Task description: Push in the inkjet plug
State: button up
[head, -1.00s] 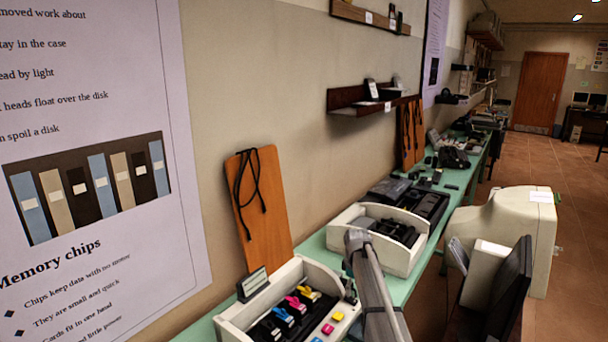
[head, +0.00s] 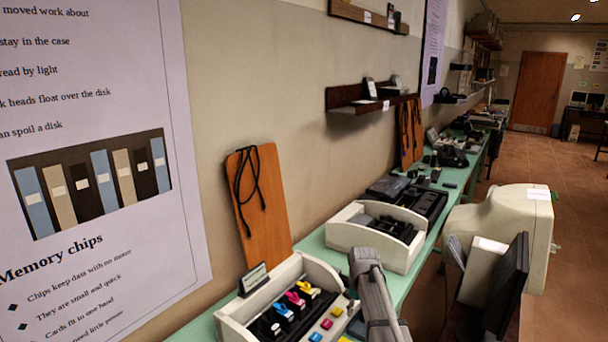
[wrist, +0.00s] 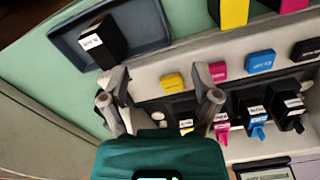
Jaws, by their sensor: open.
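The white inkjet exhibit (head: 236,326) stands on the green bench at the bottom of the head view. It holds black, cyan, magenta and yellow cartridges in a row, with coloured blocks in front. In the wrist view my gripper (wrist: 160,75) is open, its two fingers spread above the exhibit near the yellow block (wrist: 173,81). A black cartridge (wrist: 102,42) with a white label stands in a dark tray (wrist: 150,33) beyond the left finger. I cannot make out a plug.
A wooden board (head: 262,205) with a black cord (head: 247,180) leans on the wall behind the exhibit. A second white case (head: 375,236) stands further along the bench. A beige monitor (head: 500,225) is at right. The tiled floor beyond is open.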

jog(key=s+f+m+b, duration=0.1)
jog(key=s+m, duration=0.6)
jog(key=s, duration=1.4)
jog(key=shift+s+d, duration=0.15)
jog(key=shift+d, duration=0.1)
jog(key=shift+f, duration=0.1)
